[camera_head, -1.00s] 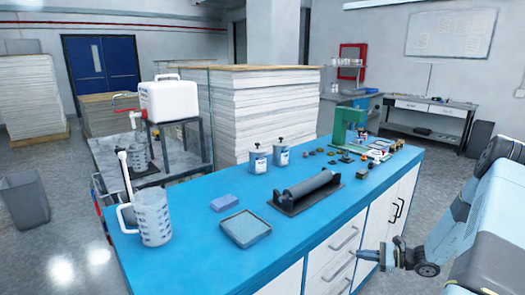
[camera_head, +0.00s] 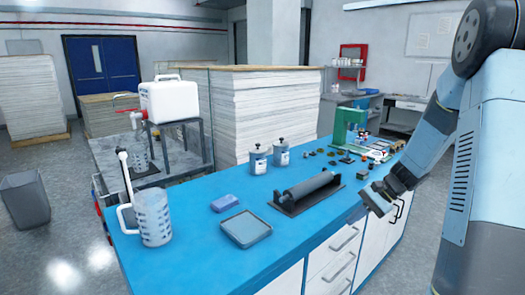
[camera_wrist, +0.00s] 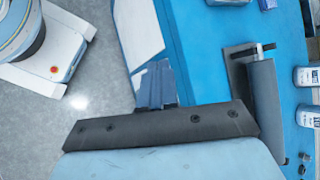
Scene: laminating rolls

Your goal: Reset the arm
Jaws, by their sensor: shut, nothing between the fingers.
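My gripper (camera_head: 376,197) is at the right in the head view, by the front edge of the blue-topped bench (camera_head: 200,262). Its fingers are together with nothing between them. In the wrist view the closed fingers (camera_wrist: 156,84) stick out above a dark bar, with the bench edge and the grey floor behind them. My arm rises from the gripper to the upper right corner of the head view.
A laminating roller (camera_head: 308,188) on a dark base lies on the bench left of my gripper. Open floor lies right of the bench.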

